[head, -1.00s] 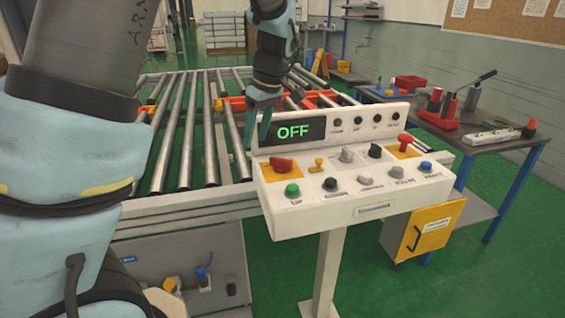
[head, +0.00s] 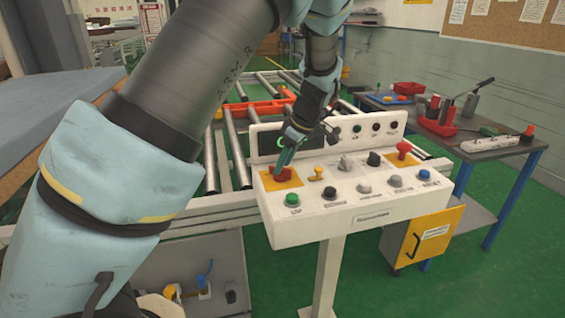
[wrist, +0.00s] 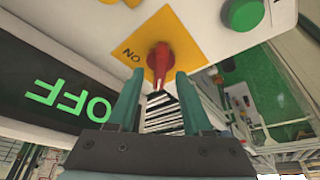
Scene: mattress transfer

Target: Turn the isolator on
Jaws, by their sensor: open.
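The isolator is a red rotary handle (wrist: 160,62) on a yellow plate (wrist: 178,36) marked ON, at the left of the white control panel (head: 330,228). It also shows in the head view as a red handle on yellow (head: 290,180). My gripper (wrist: 152,88) is open, with its two teal fingers either side of the handle's near end. Whether the fingers touch it, I cannot tell. In the head view my gripper (head: 281,166) is over the handle and partly hides it. The panel's display (wrist: 65,98) reads OFF in green, upside down in the wrist view.
Several buttons and knobs sit close by on the panel, including a green button (head: 292,200), a small yellow knob (head: 317,173) and a red mushroom button (head: 404,148). A roller conveyor (head: 235,140) lies behind. A grey bench (head: 490,145) with tools stands at the right.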

